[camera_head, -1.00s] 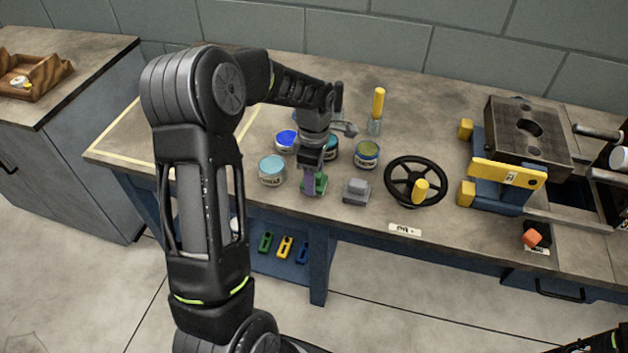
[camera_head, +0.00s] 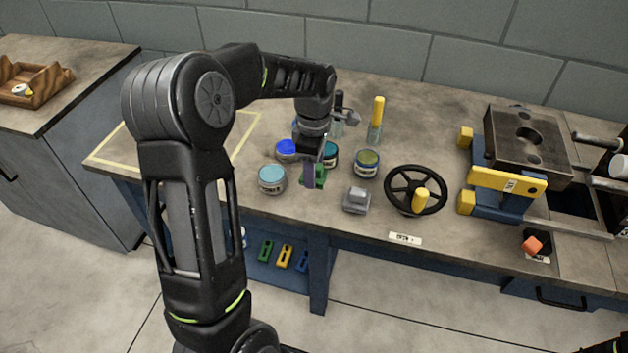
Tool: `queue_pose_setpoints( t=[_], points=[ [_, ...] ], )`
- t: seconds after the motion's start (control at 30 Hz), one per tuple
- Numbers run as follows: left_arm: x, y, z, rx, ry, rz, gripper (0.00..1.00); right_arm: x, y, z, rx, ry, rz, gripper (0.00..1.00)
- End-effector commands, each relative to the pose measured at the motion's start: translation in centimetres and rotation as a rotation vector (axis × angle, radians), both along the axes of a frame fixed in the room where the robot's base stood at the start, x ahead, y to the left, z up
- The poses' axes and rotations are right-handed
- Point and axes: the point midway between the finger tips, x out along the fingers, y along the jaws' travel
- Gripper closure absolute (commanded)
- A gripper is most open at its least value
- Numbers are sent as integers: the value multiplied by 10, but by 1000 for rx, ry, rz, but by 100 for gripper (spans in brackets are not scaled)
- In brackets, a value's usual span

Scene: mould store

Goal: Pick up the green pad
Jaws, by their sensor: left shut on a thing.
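The green pad (camera_head: 319,174) is between the fingers of my left gripper (camera_head: 313,176), which is shut on it. The fingers hide part of the pad. The gripper points down above the workbench (camera_head: 270,215), between the light-blue tin and a grey block. The pad seems a little above the bench top, but the gap is hard to judge.
Close by stand a light-blue tin (camera_head: 271,179), a blue tin (camera_head: 287,150), an olive tin (camera_head: 367,163), a grey block (camera_head: 356,200) and a black handwheel (camera_head: 416,190). A mould block (camera_head: 525,145) is farther right. A yellow-taped area (camera_head: 125,150) at left looks clear.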

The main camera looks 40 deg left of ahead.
Motion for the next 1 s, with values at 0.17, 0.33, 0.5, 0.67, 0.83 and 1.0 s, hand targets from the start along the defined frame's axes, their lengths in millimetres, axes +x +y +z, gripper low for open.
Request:
queue_pose_setpoints(
  t=[0.17,0.33,0.5,0.67,0.83,1.0],
  points=[
    [1,0,32,1,-3,-1,90,0,0,1,0,0,0,64],
    [0,0,43,0,-1,-1,90,0,0,1,0,0,0,64],
    [0,0,44,0,0,0,90,0,0,1,0,0,0,64],
    [0,0,43,0,0,0,90,0,0,1,0,0,0,64],
    [0,0,43,0,0,0,90,0,0,1,0,0,0,64],
    [0,0,43,0,0,0,60,0,0,1,0,0,0,64]
  ],
)
